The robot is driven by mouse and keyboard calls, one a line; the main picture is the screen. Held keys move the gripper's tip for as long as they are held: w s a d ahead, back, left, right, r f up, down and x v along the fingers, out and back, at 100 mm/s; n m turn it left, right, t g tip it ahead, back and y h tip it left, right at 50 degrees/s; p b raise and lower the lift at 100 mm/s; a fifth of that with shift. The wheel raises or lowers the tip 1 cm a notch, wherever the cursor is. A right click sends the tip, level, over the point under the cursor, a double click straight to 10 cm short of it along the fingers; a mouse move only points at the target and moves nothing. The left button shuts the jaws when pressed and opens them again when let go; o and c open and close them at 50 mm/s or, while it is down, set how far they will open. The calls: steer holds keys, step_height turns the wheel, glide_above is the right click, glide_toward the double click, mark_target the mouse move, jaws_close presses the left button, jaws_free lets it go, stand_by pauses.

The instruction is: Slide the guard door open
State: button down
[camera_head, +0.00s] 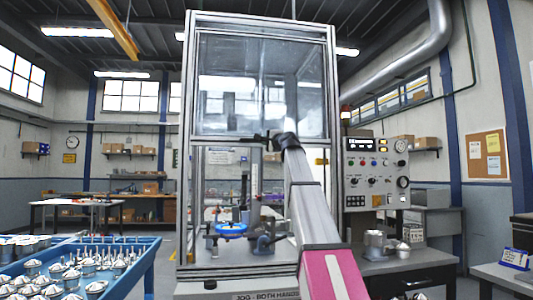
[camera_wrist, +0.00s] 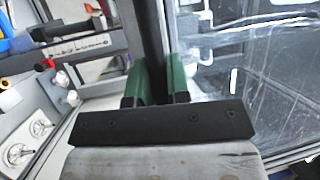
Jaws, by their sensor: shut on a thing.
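The guard door (camera_head: 262,85) is a clear, scuffed panel in a grey frame, covering the upper part of the machine enclosure (camera_head: 188,165). Its lower edge lies about halfway up, and the space below it looks open. The door's clear pane also fills the right of the wrist view (camera_wrist: 255,60). My gripper (camera_head: 272,139) is at the door's lower edge, shut on a dark handle bar. In the wrist view, the green fingers of my gripper (camera_wrist: 158,88) stand on both sides of the dark door handle (camera_wrist: 153,40). The handle's grasped part is partly hidden by the fingers.
Inside the enclosure, a blue round part (camera_head: 231,229) sits on a fixture. A control panel (camera_head: 376,172) stands right of the enclosure. A blue-edged tray table (camera_head: 140,268) with several metal parts is at the left. A grey bench (camera_head: 415,262) is at the right.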

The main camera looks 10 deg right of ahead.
steer(key=shift+r, duration=0.5)
steer(key=c, duration=1.1)
jaws_free()
steer(key=v, duration=1)
steer(key=shift+s+d, duration=0.2)
steer(key=shift+s, duration=0.15)
steer(key=shift+f, duration=0.2)
